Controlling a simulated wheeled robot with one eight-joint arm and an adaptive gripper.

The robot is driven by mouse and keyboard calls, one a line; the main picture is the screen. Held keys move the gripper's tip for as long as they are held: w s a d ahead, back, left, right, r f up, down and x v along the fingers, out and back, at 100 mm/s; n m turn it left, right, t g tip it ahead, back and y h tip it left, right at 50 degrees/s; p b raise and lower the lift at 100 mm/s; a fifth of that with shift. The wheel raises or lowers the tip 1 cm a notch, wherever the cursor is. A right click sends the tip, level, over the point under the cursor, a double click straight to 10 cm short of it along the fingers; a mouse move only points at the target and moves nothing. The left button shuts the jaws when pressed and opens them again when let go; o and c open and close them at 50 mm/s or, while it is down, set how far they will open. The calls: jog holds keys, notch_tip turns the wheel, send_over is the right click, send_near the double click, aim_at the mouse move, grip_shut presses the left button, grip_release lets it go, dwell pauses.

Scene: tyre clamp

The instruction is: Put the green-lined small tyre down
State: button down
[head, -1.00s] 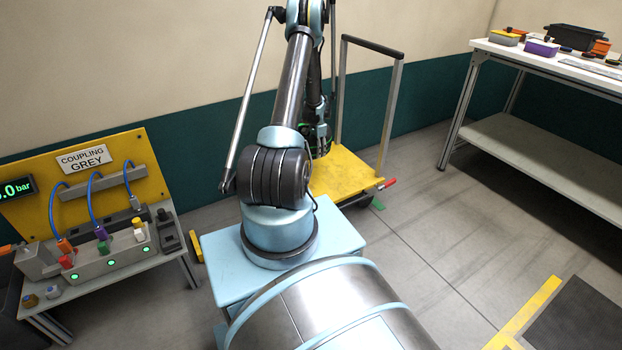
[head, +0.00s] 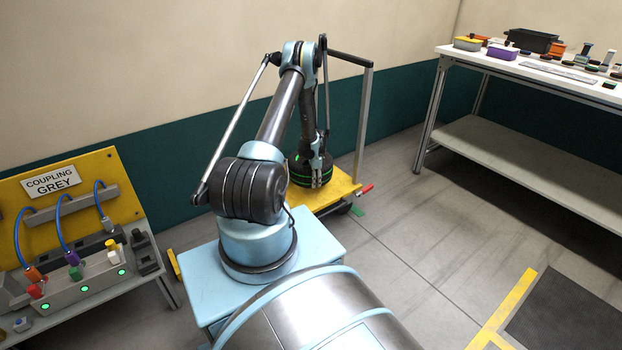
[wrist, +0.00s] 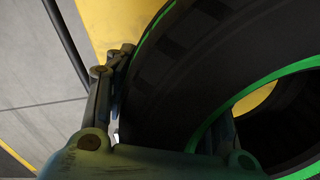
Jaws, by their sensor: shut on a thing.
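The green-lined small tyre (head: 306,172) is black with thin green rings and is partly hidden by my arm in the head view. It fills much of the wrist view (wrist: 195,70). My gripper (head: 319,178) is shut on the tyre, with one finger outside its tread and the other inside its hole, as the wrist view (wrist: 172,95) shows. The tyre is over the yellow deck of the trolley (head: 338,190). I cannot tell whether it touches the deck.
The trolley's tall handle (head: 367,120) stands close behind and right of my gripper. A white workbench (head: 530,72) with bins and small parts is at the right. A coupling panel (head: 75,200) stands at the left. The floor (head: 430,235) between trolley and workbench is clear.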

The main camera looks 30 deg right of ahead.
jog(key=shift+f, duration=2.5)
jog(key=c, duration=0.7)
grip_release()
